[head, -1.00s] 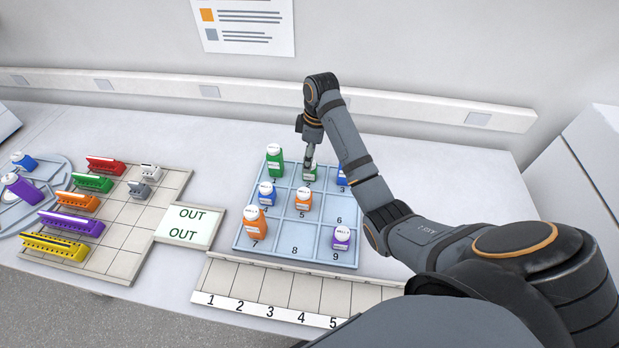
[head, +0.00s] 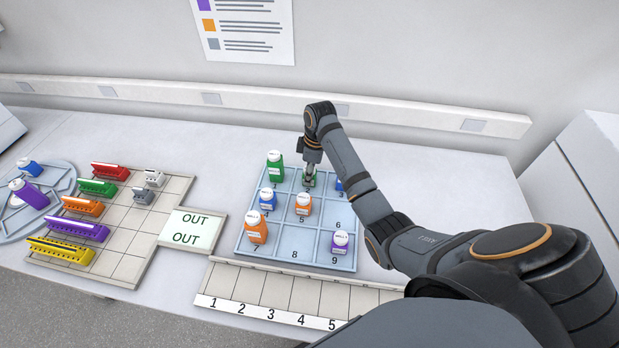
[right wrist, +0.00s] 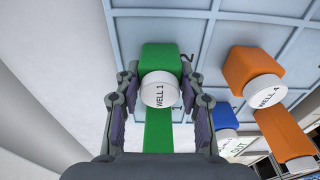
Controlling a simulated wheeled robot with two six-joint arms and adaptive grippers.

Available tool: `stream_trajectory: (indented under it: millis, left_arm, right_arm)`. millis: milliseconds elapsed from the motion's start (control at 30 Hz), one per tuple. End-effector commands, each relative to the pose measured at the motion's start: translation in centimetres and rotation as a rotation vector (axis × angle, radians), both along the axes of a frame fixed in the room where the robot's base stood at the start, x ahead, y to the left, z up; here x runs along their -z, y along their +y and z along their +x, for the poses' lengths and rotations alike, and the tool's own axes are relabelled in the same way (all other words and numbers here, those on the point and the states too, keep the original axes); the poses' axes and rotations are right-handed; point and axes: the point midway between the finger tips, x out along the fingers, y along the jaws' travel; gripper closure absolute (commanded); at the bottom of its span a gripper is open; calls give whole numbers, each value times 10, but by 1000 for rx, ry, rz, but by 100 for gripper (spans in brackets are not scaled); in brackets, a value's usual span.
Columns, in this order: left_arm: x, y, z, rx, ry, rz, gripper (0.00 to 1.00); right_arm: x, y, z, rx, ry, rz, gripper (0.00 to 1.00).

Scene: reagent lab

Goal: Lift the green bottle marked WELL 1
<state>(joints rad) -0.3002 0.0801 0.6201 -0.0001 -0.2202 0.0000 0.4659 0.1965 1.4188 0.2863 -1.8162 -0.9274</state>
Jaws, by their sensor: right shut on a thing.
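The green bottle marked WELL 1 (right wrist: 152,62) has a white cap and is between the fingers of my right gripper (right wrist: 160,105) in the right wrist view. In the head view, my right gripper (head: 309,180) is shut on this green bottle (head: 308,183) in the back middle cell of the blue tray (head: 262,246). The gripper hides most of the bottle there. I cannot tell whether its base touches the tray. A second, taller green bottle (head: 275,170) stands in the cell to its left. My left gripper is out of view.
An orange bottle (head: 303,206) marked WELL 4 (right wrist: 265,91) stands in the centre cell. A blue bottle (head: 268,200), a larger orange bottle (head: 256,233) and a purple bottle (head: 340,244) occupy other cells. A blue bottle (head: 340,185) is partly behind my arm.

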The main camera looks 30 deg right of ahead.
Motion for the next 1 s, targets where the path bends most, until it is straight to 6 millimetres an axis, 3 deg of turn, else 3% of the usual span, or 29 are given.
stream_trajectory:
  millis: [367, 600, 700, 800, 1000]
  left_arm:
    - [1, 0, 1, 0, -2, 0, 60]
    - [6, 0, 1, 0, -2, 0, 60]
    - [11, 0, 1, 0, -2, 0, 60]
    - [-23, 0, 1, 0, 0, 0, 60]
    - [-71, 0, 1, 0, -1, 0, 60]
  right_arm:
    - [-3, 0, 0, 0, -1, -1, 91]
    - [-32, 0, 1, 0, -5, 0, 91]
    - [-47, 11, -10, -3, -5, 1, 91]
    - [-80, 23, -23, -2, 0, 1, 91]
    - [-110, 48, -49, -3, 3, 5, 91]
